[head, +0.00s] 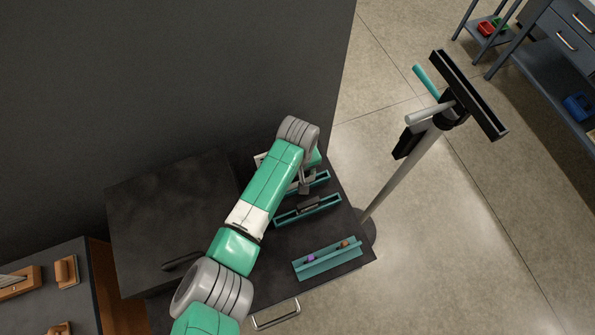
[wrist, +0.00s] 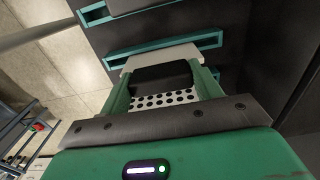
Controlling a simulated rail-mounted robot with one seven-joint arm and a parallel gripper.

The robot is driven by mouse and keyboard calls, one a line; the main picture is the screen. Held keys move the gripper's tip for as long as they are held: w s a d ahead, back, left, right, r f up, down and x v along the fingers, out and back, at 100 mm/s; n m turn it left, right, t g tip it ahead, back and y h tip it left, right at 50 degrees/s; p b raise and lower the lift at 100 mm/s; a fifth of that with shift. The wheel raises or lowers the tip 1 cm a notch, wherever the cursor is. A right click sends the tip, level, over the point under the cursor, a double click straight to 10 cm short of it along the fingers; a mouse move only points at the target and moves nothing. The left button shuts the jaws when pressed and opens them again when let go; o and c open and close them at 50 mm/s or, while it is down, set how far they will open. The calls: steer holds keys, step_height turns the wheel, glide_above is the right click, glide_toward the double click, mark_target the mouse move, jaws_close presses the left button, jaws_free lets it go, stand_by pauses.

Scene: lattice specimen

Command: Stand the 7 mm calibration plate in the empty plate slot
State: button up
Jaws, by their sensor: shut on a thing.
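A pale plate (wrist: 160,59), which I take to be the 7 mm calibration plate, shows in the wrist view as a light band across my fingertips. My gripper (wrist: 161,80) is shut on it, with one green finger at each side. A teal slotted holder (wrist: 212,40) lies just beyond the plate, which hides part of it. Its dark slot shows at the right end. In the head view my arm covers most of the gripper and the plate. The right end of this far holder (head: 320,179) shows beside the arm. I cannot tell whether the plate touches the holder.
A second teal holder (head: 308,211) carries a dark block. A third teal holder (head: 328,261), with small purple and orange items, is near the front edge. In the wrist view a white dotted surface (wrist: 165,98) shows between the fingers. A post stand (head: 400,165) is right of the bench.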

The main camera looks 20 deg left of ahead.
steer(key=o, duration=1.3)
steer(key=shift+c, duration=0.2)
step_height(320, 180, up, 5)
steer(key=p, duration=0.5)
steer(key=shift+r, duration=0.1)
step_height(320, 180, up, 8)
